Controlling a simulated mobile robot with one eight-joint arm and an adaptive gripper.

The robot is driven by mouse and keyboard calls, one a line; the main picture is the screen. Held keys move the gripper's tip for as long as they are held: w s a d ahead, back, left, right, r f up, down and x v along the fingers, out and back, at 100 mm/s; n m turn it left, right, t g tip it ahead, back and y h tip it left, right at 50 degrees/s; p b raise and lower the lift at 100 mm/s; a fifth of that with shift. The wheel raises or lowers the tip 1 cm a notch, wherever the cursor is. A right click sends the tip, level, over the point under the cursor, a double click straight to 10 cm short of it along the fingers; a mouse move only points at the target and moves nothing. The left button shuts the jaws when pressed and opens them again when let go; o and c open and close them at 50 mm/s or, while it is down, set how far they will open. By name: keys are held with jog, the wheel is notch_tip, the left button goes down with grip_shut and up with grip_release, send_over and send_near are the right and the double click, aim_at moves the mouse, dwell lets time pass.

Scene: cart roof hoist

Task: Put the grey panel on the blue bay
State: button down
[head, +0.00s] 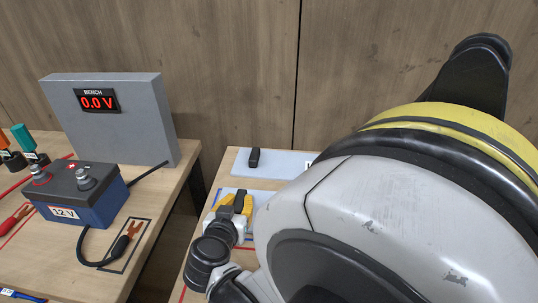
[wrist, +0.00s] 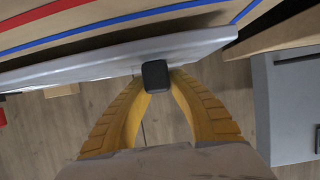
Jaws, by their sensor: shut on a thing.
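My gripper (wrist: 157,84) has its yellow fingers closed on the black knob (wrist: 155,76) of a grey panel (wrist: 75,68). In the wrist view the panel is seen nearly edge-on, stretching across the upper part. Beyond it, blue and red lines run over the wooden top; the blue line (wrist: 130,20) may outline the blue bay. In the head view my gripper (head: 235,204) is low over the right table, beside my large white arm link, which hides much of the table. I cannot tell whether the panel touches the table.
A pale panel with a black knob (head: 254,158) lies further back on the right table. The left bench holds a 12 V battery (head: 75,190), a grey meter box (head: 120,120) and cable clips. A gap separates the two tables.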

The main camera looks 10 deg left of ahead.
jog(key=shift+w+f, duration=0.15)
jog(key=shift+f, duration=0.5)
jog(key=shift+r, duration=0.15)
jog(key=c, duration=1.3)
grip_release()
jog(key=shift+s+r, duration=0.2)
jog(key=shift+s, duration=0.1)
jog(key=p+v, duration=0.4)
jog(key=v, duration=0.7)
jog(key=shift+s+r, duration=0.1)
jog(key=shift+s, duration=0.15)
